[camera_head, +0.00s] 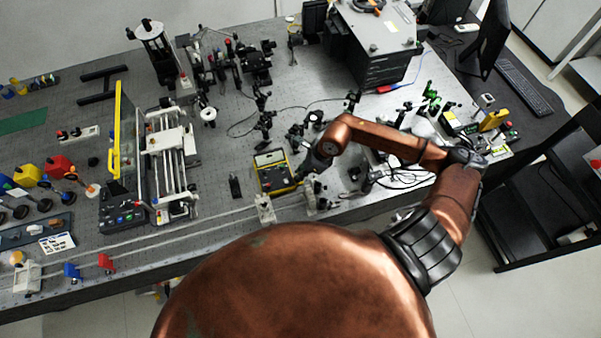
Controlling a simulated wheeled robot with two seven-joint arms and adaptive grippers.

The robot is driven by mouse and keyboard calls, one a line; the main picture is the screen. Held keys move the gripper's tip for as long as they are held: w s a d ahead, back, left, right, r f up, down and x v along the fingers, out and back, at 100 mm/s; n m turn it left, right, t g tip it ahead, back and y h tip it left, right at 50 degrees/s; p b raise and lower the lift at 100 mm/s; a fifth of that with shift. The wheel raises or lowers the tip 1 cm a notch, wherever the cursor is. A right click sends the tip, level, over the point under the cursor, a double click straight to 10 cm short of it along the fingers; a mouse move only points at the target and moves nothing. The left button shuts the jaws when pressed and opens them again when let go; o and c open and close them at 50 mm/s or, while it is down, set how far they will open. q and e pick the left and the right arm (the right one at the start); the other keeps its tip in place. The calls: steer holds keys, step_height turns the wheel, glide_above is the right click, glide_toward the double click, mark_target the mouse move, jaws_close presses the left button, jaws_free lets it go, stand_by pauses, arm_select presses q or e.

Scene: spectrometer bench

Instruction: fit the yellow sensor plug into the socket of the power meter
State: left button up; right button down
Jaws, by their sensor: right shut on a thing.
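The power meter (267,184), a yellow-edged box with a dark face and a pale display at its top, lies on the bench near the middle of the view. My right gripper (301,177) is just beside its right edge, at the end of the copper arm reaching in from the right. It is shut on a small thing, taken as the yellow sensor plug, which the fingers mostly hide. The socket is too small to make out, and I cannot tell whether the plug touches the meter. My left gripper is not in view.
Small optical mounts (265,120) and cables stand behind the meter. A rail (200,222) with carriers runs along the front, one carrier (264,208) close below the meter. A small black block (235,186) stands left of it. A large dark box (372,52) stands at the back.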

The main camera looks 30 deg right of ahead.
steer(key=shift+s+f, duration=0.1)
steer(key=shift+f, duration=0.1)
stand_by(0.6)
steer(key=c, duration=1.9)
jaws_free()
steer(key=shift+r, duration=0.1)
steer(key=shift+d+r, duration=0.1)
steer(key=shift+r, duration=0.15)
steer(key=v, duration=1.1)
steer(key=shift+s+r, duration=0.1)
steer(key=shift+r, duration=0.05)
steer(key=shift+d, duration=0.15)
